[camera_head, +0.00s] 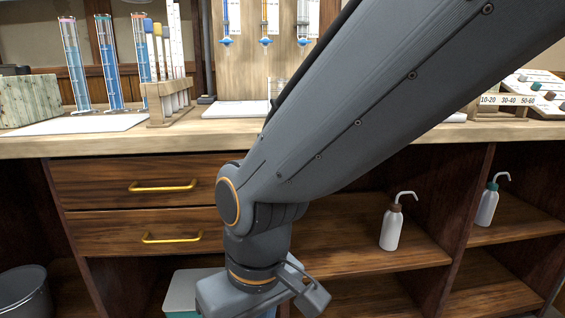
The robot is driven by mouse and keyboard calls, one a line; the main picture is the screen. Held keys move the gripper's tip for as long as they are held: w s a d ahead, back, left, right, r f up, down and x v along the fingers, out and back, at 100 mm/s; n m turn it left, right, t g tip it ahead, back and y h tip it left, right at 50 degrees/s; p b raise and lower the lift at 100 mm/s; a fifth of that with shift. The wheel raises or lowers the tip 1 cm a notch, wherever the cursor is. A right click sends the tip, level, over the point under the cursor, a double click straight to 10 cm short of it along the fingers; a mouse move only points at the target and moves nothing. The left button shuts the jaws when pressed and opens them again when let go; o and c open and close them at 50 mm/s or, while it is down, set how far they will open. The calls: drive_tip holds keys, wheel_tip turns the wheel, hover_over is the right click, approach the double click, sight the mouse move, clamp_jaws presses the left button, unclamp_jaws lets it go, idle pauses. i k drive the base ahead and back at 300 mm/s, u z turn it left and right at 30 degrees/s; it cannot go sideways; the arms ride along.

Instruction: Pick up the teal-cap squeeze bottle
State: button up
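The teal-cap squeeze bottle (487,204) is white with a teal cap and a bent spout. It stands upright on a shelf in the right-hand compartment under the bench. My arm crosses the middle of the view, and its wrist hangs low in front of the drawers. My gripper (307,287) is at the bottom centre, to the left of the bottle and well apart from it. Its fingertips are not clearly visible, so I cannot tell whether it is open or shut.
A brown-cap squeeze bottle (392,227) stands upright in the compartment left of the teal one, beyond a wooden divider (468,222). The benchtop (60,146) overhangs the shelves and holds glassware and racks. A grey bin (22,292) stands at the lower left.

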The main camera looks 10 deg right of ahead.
sight(490, 197)
drive_tip(key=z, duration=0.45)
drive_tip(key=k, duration=0.6)
drive_tip(key=z, duration=1.75)
drive_tip(key=i, duration=1.6)
drive_tip(key=u, duration=0.55)
